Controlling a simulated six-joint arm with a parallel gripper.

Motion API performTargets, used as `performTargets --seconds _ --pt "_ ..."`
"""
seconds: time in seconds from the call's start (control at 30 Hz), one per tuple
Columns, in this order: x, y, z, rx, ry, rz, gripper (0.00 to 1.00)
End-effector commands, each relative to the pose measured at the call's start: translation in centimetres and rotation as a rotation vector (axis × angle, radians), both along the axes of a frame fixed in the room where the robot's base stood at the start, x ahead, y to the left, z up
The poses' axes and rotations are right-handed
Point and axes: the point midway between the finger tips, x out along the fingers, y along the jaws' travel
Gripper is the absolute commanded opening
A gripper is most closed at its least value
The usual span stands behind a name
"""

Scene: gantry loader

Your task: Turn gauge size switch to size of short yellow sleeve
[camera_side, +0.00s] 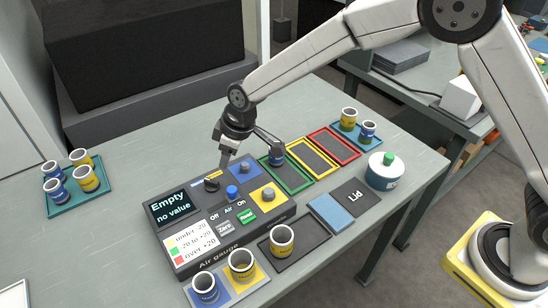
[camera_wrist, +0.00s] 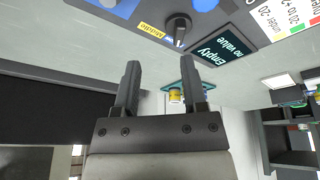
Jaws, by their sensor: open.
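The size switch is a black knob (camera_side: 212,185) on the air gauge (camera_side: 190,220), beside small blue and yellow labels. In the wrist view the knob (camera_wrist: 178,28) shows a pale pointer line beside a yellow label. My gripper (camera_side: 225,162) is open and empty, just above and behind the knob, apart from it. Its two fingers (camera_wrist: 161,85) are spread in the wrist view. Yellow-banded sleeves stand on a black pad (camera_side: 282,241), on a yellow pad (camera_side: 241,265) and in trays. I cannot tell surely which is the short one.
The gauge display (camera_side: 170,207) reads "Empty no value". A blue knob (camera_side: 233,192) stands close right of the switch. Left tray (camera_side: 62,208) and back right tray (camera_side: 372,143) hold sleeves. Coloured bordered trays (camera_side: 310,172) and a jar (camera_side: 383,175) are at right. The table's left is mostly clear.

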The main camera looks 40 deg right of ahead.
Motion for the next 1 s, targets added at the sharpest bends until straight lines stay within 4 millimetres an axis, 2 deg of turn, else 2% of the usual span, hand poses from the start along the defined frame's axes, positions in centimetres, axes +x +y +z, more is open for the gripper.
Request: performTargets --seconds 0.1,0.2,0.57,0.77,1.0 --pt "-0.6 1.5 0.4 0.038 -0.009 -0.072 0.54" --pt "-0.9 2.1 0.5 0.06 -0.012 -0.115 0.54" --pt "-1.0 2.5 0.5 0.074 -0.013 -0.142 0.54" --pt "-0.7 2.7 -0.4 0.073 -0.011 -0.142 0.54" --pt "-0.1 3.2 -2.4 0.073 -0.011 -0.139 0.54"
